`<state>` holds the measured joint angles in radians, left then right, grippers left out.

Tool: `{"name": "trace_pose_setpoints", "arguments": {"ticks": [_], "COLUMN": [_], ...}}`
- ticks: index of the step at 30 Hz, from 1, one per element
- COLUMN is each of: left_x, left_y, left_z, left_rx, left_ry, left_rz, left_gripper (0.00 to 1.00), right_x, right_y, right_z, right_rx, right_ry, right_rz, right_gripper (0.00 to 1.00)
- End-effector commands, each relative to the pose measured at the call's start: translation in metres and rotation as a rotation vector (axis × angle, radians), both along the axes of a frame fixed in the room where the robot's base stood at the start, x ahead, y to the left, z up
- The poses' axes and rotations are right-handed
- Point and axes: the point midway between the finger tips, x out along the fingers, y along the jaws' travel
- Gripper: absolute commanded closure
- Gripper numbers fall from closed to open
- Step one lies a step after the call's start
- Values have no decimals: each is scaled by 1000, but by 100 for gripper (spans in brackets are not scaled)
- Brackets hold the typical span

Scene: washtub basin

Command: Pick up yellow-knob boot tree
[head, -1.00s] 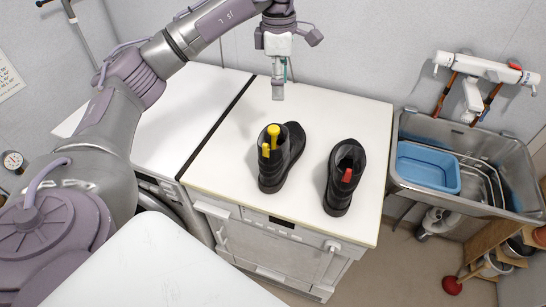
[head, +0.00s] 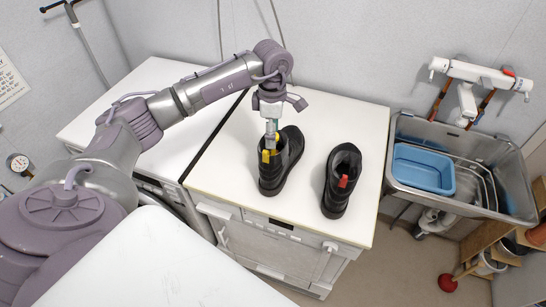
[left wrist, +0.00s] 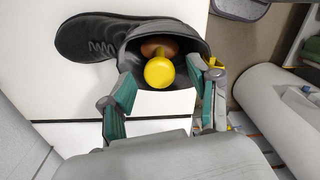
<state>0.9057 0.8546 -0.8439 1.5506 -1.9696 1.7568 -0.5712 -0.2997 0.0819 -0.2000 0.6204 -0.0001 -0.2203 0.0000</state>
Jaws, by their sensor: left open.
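The yellow-knob boot tree (left wrist: 159,72) stands inside a black boot (head: 277,176) on the white counter; its round yellow knob and some brown wood below it show in the left wrist view. My left gripper (head: 271,141) is right above this boot, pointing down. In the left wrist view its two green-padded fingers (left wrist: 162,98) are apart, on either side of the knob's near edge, with nothing held. In the head view the gripper partly hides the knob. A yellow tab shows at the boot's rear. My right gripper is not in view.
A metal basin (head: 410,196) with a blue tub (head: 424,168) is further right. The counter left of the boots is clear.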

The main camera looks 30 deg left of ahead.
Motion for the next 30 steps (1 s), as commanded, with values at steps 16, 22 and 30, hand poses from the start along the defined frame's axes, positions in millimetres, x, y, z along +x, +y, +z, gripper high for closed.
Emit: {"name": "trace_pose_setpoints", "arguments": {"ticks": [16, 22, 30], "left_x": [0, 0, 0], "left_y": [0, 0, 0], "left_z": [-6, -6, -5], "left_rx": [0, 0, 0], "left_ry": [0, 0, -1], "left_rz": [0, 0, 0], "left_gripper": [80, 100, 100], "right_x": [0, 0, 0], "right_y": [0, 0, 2], "right_z": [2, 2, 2], "right_rx": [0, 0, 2], "right_ry": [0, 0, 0], "right_rz": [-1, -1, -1], "right_gripper": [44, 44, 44]}}
